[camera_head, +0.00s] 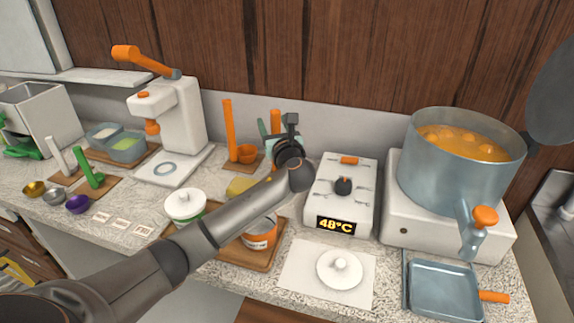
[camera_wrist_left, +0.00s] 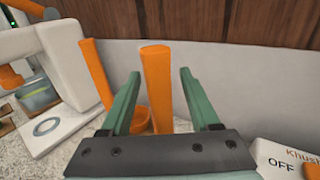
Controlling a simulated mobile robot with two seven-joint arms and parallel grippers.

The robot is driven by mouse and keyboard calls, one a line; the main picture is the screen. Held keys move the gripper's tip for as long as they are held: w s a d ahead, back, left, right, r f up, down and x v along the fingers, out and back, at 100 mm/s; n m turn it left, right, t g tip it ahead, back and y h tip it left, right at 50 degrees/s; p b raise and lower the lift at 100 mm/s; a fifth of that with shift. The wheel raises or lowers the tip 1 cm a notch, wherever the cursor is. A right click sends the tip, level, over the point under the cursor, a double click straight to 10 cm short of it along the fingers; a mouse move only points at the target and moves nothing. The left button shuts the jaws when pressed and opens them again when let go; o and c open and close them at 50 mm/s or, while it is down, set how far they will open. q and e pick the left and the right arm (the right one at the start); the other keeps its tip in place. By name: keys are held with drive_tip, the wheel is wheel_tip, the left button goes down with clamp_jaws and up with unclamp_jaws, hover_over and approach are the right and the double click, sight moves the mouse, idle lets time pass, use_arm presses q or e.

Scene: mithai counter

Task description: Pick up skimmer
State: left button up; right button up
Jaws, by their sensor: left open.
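An upright orange handle (camera_head: 275,122), which looks like the skimmer's, stands at the back of the counter near the wall. My left gripper (camera_head: 279,138) is at this handle and hides its lower part. In the left wrist view the handle (camera_wrist_left: 157,85) stands between the two green fingers of the open gripper (camera_wrist_left: 159,77), with gaps on both sides. The skimmer's head is hidden, so I cannot confirm the tool's kind. My right gripper is not in view.
A second orange-handled tool (camera_head: 230,130) with an orange bowl (camera_head: 243,154) stands close to the left. A white heater (camera_head: 345,222) reading 48°C is right of the gripper. A large pot (camera_head: 440,185) stands further right. An orange can (camera_head: 259,236) stands under my arm.

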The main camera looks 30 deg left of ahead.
use_arm(q)
drive_tip(key=shift+w+a, duration=0.2)
drive_tip(key=shift+a, duration=0.05)
drive_tip(key=shift+c, duration=0.2)
clamp_jaws()
idle(1.1)
